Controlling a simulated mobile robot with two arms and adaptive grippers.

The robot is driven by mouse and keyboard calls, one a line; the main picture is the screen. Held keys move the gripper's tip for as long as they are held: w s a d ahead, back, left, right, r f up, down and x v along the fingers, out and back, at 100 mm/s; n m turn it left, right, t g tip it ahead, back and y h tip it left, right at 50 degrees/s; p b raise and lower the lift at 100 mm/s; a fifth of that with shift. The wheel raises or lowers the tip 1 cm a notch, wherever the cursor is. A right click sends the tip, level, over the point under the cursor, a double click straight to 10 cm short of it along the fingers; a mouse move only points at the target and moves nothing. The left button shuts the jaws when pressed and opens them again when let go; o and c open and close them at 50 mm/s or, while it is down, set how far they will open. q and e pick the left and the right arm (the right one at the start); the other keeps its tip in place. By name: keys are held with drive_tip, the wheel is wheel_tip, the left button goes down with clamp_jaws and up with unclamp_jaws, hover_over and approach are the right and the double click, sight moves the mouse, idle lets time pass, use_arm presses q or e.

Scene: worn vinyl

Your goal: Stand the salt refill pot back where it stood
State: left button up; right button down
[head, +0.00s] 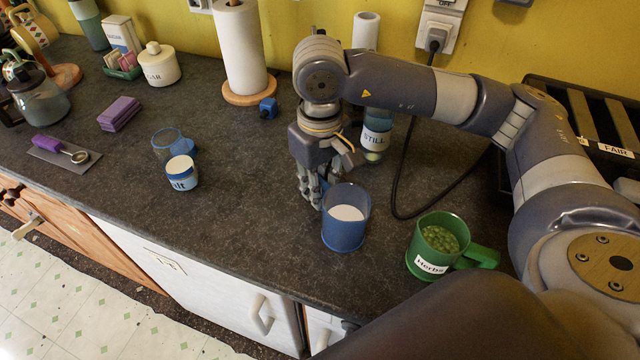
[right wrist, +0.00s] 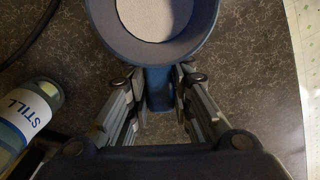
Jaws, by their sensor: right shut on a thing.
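The salt refill pot appears to be the blue pot (head: 345,232) with white contents, upright near the counter's front. My right gripper (head: 318,192) is at its far left side. In the right wrist view, my right gripper (right wrist: 158,88) is shut on the handle of the blue pot (right wrist: 125,52), one finger on each side. I cannot tell whether its base touches the counter. A small blue jar labelled "Salt" (head: 182,174) with a pale top stands to the left, in front of a clear blue vessel (head: 166,143). My left gripper is out of view.
A green "Herbs" mug (head: 437,243) with green contents stands right of the pot. A "STILL" bottle (head: 376,138) stands behind, near a dark cable (head: 398,190). A paper towel roll (head: 240,55) stands at the back. The counter (head: 250,220) left of the pot is clear.

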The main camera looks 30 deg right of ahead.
drive_tip(key=shift+f, duration=0.1)
idle(0.3)
drive_tip(key=c, duration=1.3)
unclamp_jaws()
drive_tip(key=shift+c, duration=0.2)
drive_tip(key=shift+r, duration=0.2)
drive_tip(key=shift+r+p, duration=1.7)
drive_tip(key=shift+r, duration=2.1)
